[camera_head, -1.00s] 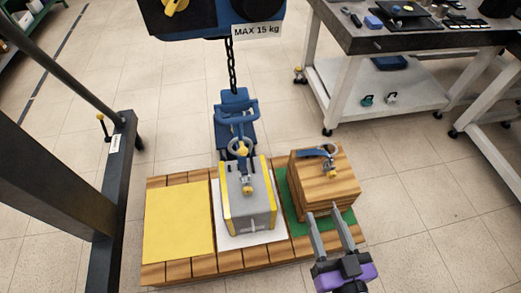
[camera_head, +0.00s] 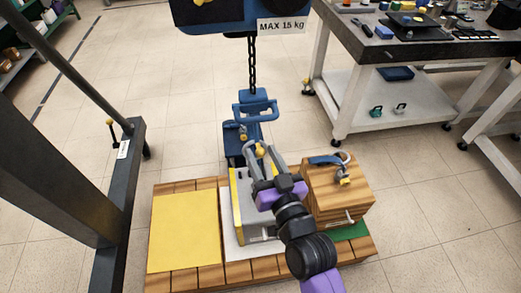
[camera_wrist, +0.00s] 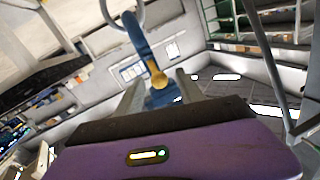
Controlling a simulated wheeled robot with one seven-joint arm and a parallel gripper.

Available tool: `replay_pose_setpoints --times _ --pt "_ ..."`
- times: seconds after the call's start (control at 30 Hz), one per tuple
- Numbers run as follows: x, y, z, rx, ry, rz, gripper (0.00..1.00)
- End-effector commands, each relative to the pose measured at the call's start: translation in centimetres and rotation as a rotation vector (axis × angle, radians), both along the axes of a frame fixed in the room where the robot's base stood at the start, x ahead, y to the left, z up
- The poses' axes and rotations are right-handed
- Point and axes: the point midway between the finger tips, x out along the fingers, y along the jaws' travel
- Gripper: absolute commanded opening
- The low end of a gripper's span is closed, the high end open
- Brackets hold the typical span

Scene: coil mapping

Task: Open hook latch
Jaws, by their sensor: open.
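A blue hook piece with a gold latch part (camera_head: 259,151) is at the grey box with yellow edges (camera_head: 238,210). My gripper (camera_head: 261,149) is open above that box, with the gold part between its two fingers. In the wrist view, the blue hook piece (camera_wrist: 139,40) runs down from a metal ring, and its gold part (camera_wrist: 157,77) lies between my open fingers (camera_wrist: 158,88). Whether either finger touches it I cannot tell. The blue hoist handle (camera_head: 255,110) hangs from the chain (camera_head: 252,65) just behind. My gripper and arm hide part of the box.
A wooden box (camera_head: 338,200) with a ring, blue piece and gold part on top stands right of the grey box. A yellow pad (camera_head: 186,230) on the pallet at left is bare. A dark post (camera_head: 118,195) stands left; a workbench (camera_head: 365,45) stands back right.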

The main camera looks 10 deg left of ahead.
Motion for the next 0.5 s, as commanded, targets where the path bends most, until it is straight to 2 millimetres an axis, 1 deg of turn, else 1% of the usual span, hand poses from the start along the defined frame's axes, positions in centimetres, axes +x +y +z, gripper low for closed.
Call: replay_pose_setpoints --times 0.03,0.1,0.2,0.47,0.5 --pt "0.56 0.3 0.06 0.0 -0.001 0.0 0.45" --pt "1.03 0.53 -0.01 0.001 0.0 0.0 0.45" --pt "1.43 0.72 0.03 0.001 0.0 0.0 0.45" --pt "1.5 0.75 -0.03 0.001 0.001 -0.001 0.45" --pt "1.5 0.75 -0.03 0.001 0.001 -0.001 0.39"
